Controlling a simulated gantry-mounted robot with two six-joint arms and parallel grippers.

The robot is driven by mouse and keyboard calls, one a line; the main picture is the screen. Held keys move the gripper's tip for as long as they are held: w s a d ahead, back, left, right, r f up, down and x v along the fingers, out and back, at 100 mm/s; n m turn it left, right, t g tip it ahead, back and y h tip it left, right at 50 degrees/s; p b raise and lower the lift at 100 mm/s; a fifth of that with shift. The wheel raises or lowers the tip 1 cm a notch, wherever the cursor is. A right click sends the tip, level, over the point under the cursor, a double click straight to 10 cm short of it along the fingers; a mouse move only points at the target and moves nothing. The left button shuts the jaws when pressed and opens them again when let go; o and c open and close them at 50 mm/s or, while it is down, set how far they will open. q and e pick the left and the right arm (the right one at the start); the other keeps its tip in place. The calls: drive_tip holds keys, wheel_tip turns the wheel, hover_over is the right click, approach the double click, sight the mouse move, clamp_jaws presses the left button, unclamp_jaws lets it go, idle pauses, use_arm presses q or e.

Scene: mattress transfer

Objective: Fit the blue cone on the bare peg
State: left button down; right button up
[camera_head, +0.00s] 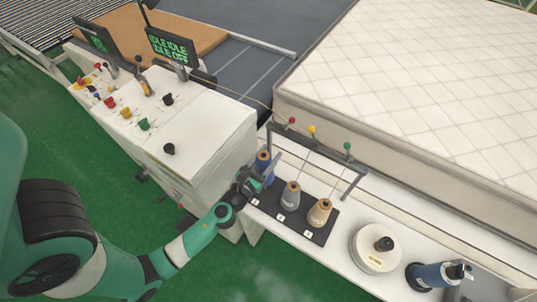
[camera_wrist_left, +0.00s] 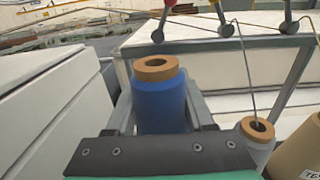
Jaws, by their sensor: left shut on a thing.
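The blue cone (camera_head: 264,158) has a tan top ring and stands upright at the left end of the black peg base (camera_head: 318,232). My left gripper (camera_head: 262,174) is shut on it. In the left wrist view the blue cone (camera_wrist_left: 160,103) sits between the two fingers, with its open top facing up. Its lower end is hidden by my gripper, so I cannot tell whether it touches the base or a peg. No bare peg is visible. A grey cone (camera_head: 291,196) and a tan cone (camera_head: 320,212) stand to its right on the base. My right gripper is not in view.
A grey frame (camera_head: 315,158) with red, yellow and green balls rises behind the cones. A white cabinet (camera_head: 200,125) stands close on the left, and a mattress (camera_head: 420,80) lies behind.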

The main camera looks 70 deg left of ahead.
use_arm(q)
drive_tip(key=shift+f+b, duration=4.25)
drive_tip(key=shift+f, duration=0.05)
drive_tip(key=shift+c, duration=1)
unclamp_jaws()
drive_tip(key=b+v, duration=0.1)
drive_tip(key=v, duration=1)
drive_tip(key=shift+s+d, duration=0.15)
drive_tip(key=shift+s, duration=0.15)
